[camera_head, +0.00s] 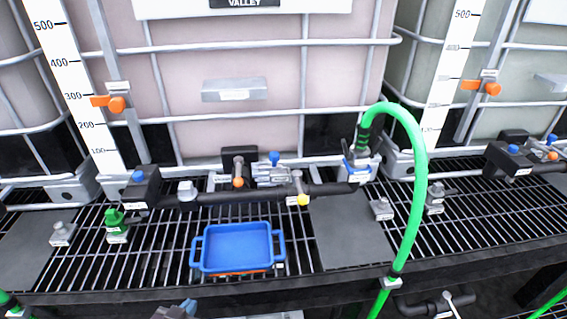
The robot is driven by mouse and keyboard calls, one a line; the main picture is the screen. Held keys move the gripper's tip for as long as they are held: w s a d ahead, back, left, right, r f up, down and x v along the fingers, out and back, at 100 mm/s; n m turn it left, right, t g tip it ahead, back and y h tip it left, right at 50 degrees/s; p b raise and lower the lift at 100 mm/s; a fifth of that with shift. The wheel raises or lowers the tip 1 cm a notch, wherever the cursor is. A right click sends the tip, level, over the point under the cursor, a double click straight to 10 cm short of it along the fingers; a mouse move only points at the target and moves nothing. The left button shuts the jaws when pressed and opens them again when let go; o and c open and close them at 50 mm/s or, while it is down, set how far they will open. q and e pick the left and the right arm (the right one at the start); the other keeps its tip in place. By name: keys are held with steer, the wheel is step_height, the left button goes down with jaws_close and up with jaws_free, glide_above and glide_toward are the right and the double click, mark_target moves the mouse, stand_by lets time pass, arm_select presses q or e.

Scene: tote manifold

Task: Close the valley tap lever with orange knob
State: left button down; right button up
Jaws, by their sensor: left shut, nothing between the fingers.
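The valley tap lever's orange knob (238,182) shows in the head view, below the tote marked VALLEY (244,3). Its short grey lever (238,168) comes down toward me from a black tap body, just above the black manifold pipe. My left gripper (178,307) shows only in part at the bottom edge, left of centre. It is shut and empty, well below and apart from the knob, with the blue tray between them. My right gripper is not in view.
A blue tray (236,228) sits on the black grating in front of the tap. A yellow knob (303,200) and a blue handle (274,158) are close to the right of the orange knob. A green hose (422,165) arches at right.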

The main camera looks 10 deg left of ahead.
mark_target(238, 171)
arm_select(q)
steer(key=w+d+r+m+t+h+b, duration=0.1)
steer(key=w+d+r+h, duration=0.1)
steer(key=w+d+r, duration=0.3)
steer(key=w+d+r+m+t+h, duration=0.15)
steer(key=w+r, duration=0.25)
steer(key=w, duration=0.4)
steer(key=w+d+r+m+t+h+b, duration=0.1)
steer(key=w+d+r+m, duration=0.1)
steer(key=w+d+r, duration=0.3)
steer(key=w+d+r+m+g+b, duration=0.65)
steer(key=w+d+r+m, duration=0.35)
steer(key=w+d+r, duration=1.15)
steer(key=s+a+n+g+y, duration=0.1)
steer(key=s+a+g+y, duration=0.3)
steer(key=a+g+y, duration=0.95)
steer(key=s+a+f+t+h+b, duration=0.1)
steer(key=a+f+h+b, duration=0.1)
steer(key=a+f, duration=0.4)
steer(key=s+a+f+t+h+b, duration=0.1)
steer(key=a+f, duration=0.5)
steer(key=f, duration=0.7)
steer(key=shift+s+a+t+h+b, duration=0.4)
steer(key=shift+h+b, duration=0.55)
steer(key=shift+h, duration=0.35)
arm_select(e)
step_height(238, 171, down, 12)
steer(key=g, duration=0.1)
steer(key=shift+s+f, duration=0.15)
